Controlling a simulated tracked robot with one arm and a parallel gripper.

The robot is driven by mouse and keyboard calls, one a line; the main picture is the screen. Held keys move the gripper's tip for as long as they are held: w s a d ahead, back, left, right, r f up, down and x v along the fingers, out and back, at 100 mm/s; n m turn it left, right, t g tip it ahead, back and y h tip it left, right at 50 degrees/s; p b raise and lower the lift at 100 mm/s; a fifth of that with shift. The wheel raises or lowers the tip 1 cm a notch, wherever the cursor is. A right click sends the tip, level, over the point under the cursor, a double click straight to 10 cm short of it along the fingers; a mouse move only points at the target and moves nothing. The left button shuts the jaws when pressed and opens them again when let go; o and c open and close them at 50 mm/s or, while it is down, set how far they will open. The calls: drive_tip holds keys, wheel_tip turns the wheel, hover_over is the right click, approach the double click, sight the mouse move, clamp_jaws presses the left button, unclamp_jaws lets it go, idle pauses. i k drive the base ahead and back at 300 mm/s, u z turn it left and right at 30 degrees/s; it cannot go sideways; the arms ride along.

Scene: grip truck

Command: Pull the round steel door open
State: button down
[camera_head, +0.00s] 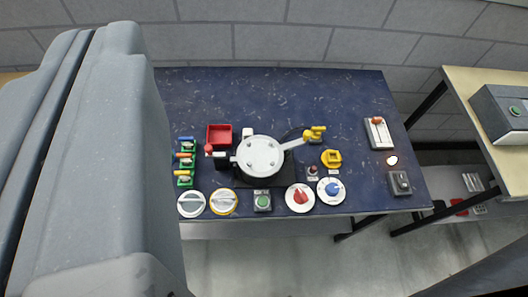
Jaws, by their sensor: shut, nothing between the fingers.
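The round steel door (260,157) is a pale disc on a black base in the middle of the blue table. It looks closed, lying flat over its base. A pale bar (294,143) runs from it toward the upper right and ends beside a yellow part (315,132); I cannot tell whether they touch. A small bracket with a red knob (209,149) sits at its left side. My large grey arm fills the left of the view and hides that end of the table. My gripper does not show, so nothing is seen touching the door.
The blue table (340,95) stands against a block wall. Around the door are a red box (220,134), coloured levers (186,160), several round dials, a green button (263,201), a yellow socket (331,158) and a slider box (378,132). A wooden bench (490,85) stands right.

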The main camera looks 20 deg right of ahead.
sight(260, 154)
drive_tip(key=u, duration=1.55)
drive_tip(key=k, duration=0.7)
drive_tip(key=z, duration=1.5)
drive_tip(key=i, duration=1)
